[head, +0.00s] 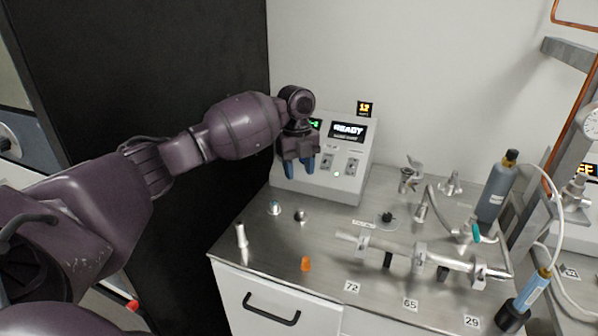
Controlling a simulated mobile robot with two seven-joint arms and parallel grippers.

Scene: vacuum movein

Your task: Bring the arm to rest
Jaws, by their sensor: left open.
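My left arm reaches in from the left, and my left gripper (303,167) hangs with its blue fingertips pointing down. It is open and I see nothing between the fingers. It is in front of the left part of a white control box (350,178) whose screen reads READY. Whether the fingers touch the box front I cannot tell. The gripper and wrist hide part of the box's left side and a green display. My right gripper is not in view.
The steel bench top (330,285) carries an orange piece (305,263), small metal fittings and a horizontal pipe (420,258) on clamps. A grey bottle (495,187) stands at the right. A black panel (200,60) rises behind my arm.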

